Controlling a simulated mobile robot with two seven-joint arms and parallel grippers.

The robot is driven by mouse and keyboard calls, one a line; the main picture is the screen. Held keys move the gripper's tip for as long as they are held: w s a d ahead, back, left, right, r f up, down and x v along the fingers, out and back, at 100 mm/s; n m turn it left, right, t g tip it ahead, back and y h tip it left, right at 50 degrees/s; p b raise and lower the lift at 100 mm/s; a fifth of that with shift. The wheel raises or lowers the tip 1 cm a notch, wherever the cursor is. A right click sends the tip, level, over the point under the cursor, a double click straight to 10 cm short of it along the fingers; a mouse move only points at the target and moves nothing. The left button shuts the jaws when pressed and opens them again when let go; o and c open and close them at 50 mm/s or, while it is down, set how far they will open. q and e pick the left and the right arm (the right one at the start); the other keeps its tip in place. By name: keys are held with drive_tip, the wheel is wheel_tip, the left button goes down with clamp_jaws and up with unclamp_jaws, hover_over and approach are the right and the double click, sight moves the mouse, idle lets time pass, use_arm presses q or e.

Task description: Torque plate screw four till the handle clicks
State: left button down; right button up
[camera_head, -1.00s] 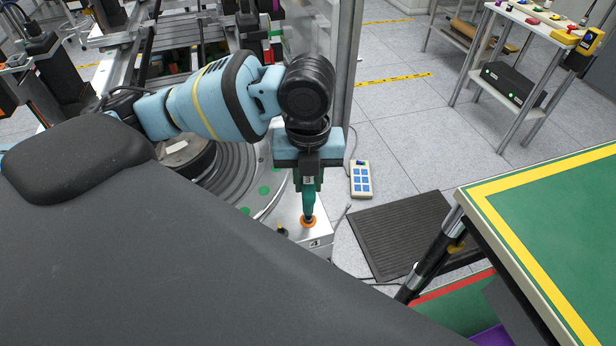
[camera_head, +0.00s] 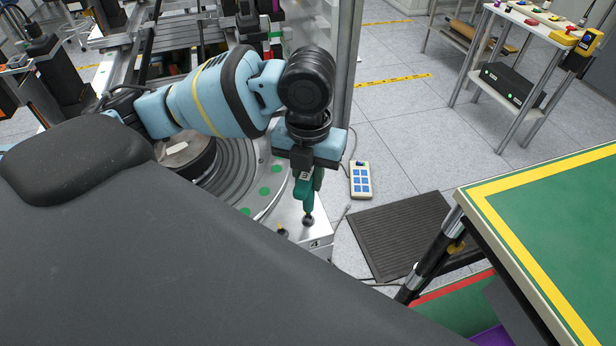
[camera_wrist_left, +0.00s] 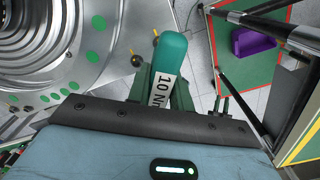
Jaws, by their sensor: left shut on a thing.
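My left gripper (camera_head: 306,174) is shut on a green torque driver (camera_head: 308,199) that points down at the corner of the silver plate (camera_head: 297,241) marked 4. In the left wrist view the driver (camera_wrist_left: 170,55) stands between the fingers, with a "10 Nm" label on its side. The driver's tip is at a dark round screw spot (camera_head: 308,220), just above the 4 mark; the tip's exact seating is too small to tell. My right gripper is not in view.
A smaller knobbed screw (camera_head: 282,231) stands left of the driver. Green dots (camera_head: 264,190) mark the ringed plate. A blue-buttoned control box (camera_head: 361,180) and a dark mat (camera_head: 400,235) lie on the floor. A green table (camera_head: 560,220) stands at right.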

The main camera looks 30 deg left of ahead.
use_arm(q)
drive_tip(key=shift+r, duration=2.4)
